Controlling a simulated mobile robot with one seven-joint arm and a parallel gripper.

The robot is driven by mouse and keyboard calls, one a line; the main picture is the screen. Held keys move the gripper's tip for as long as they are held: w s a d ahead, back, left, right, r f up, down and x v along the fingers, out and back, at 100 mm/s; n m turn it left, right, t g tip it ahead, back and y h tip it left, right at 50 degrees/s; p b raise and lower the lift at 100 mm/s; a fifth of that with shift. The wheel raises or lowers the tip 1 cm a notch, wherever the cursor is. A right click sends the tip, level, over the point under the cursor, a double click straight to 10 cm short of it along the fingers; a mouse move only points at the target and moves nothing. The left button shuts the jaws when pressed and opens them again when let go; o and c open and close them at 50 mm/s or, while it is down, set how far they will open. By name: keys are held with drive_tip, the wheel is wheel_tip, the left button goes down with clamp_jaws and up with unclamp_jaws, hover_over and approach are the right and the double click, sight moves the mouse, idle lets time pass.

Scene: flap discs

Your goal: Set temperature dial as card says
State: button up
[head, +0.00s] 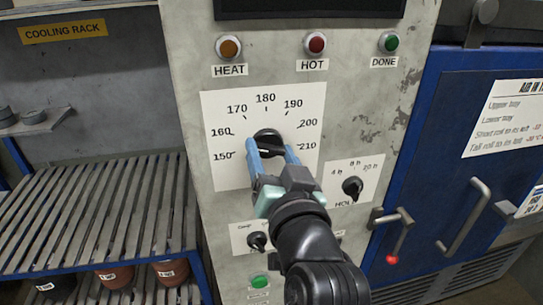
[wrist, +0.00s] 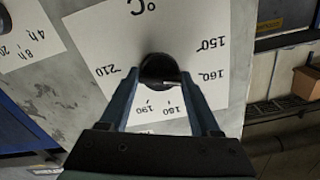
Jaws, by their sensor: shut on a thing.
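The black temperature dial (head: 268,134) sits on a white scale plate (head: 225,110) marked 150 to 210 on the grey panel. My gripper (head: 271,149) is shut on the dial, one blue finger on each side of it. In the wrist view the dial (wrist: 158,66) shows between the fingertips, with the scale upside down. A short white line on the dial there points roughly toward the 160 mark; the fingers partly hide it. A white card (head: 510,118) on the blue door at right is cut off by the picture edge, and its text is only partly readable.
A smaller hours dial (head: 352,187) is to the lower right of my gripper, and another small knob (head: 257,241) is below left. HEAT, HOT and DONE lamps (head: 316,43) line the top. A slatted cooling rack (head: 90,210) stands left. Door handles (head: 466,218) stick out at right.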

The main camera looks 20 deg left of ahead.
drive_tip(key=o, duration=1.4)
drive_tip(key=shift+s, duration=0.1)
drive_tip(key=shift+s+d+f, duration=0.1)
drive_tip(key=shift+s+d, duration=0.15)
drive_tip(key=shift+p+v, duration=1.05)
drive_tip(key=shift+v, duration=5)
